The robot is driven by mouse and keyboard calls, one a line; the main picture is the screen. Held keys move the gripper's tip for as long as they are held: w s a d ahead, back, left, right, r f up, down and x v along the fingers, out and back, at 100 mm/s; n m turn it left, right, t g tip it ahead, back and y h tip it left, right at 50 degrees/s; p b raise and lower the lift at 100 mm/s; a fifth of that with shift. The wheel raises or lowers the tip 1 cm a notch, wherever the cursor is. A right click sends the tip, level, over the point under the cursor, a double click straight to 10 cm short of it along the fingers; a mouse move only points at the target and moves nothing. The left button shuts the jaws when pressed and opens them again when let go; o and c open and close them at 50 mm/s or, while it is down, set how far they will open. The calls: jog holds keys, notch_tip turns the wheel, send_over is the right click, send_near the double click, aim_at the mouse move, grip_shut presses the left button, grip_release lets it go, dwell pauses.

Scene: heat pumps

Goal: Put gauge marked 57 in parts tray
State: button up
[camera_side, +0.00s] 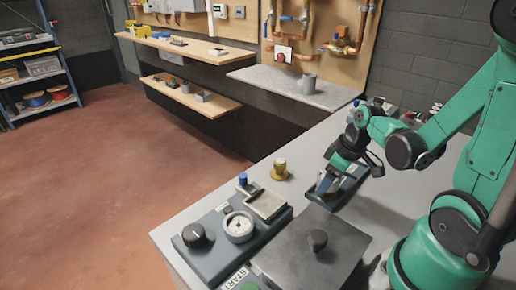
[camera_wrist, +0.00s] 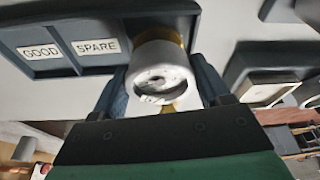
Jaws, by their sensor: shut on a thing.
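My gripper (camera_side: 328,186) is low over the bench, at a dark tray-like block (camera_side: 350,188) in the side view. In the wrist view my gripper (camera_wrist: 165,88) is shut on a round gauge (camera_wrist: 163,72) with a white case and brass-coloured parts behind it. Its dial marking is not legible, so I cannot read 57. A dark tray (camera_wrist: 60,22) with two compartments labelled GOOD and SPARE lies beside the gauge, at the upper left. I cannot tell whether the gauge touches the bench or the tray.
A panel (camera_side: 215,262) with a black knob (camera_side: 194,235), a dial (camera_side: 239,227) and a small tray (camera_side: 266,204) lies at the front. A brass fitting (camera_side: 280,169) stands behind it.

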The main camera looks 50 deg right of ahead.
jog(key=shift+f, duration=0.25)
jog(key=o, duration=1.5)
jog(key=shift+v, duration=2.8)
jog(key=shift+a, duration=0.1)
jog(key=w+a+r+m+t, duration=0.1)
jog(key=w+a+r+t, duration=0.3)
jog(key=a, duration=0.7)
jog(key=shift+w+r+m+h, duration=0.35)
jog(key=shift+w+r, duration=0.25)
jog(key=shift+r, duration=0.3)
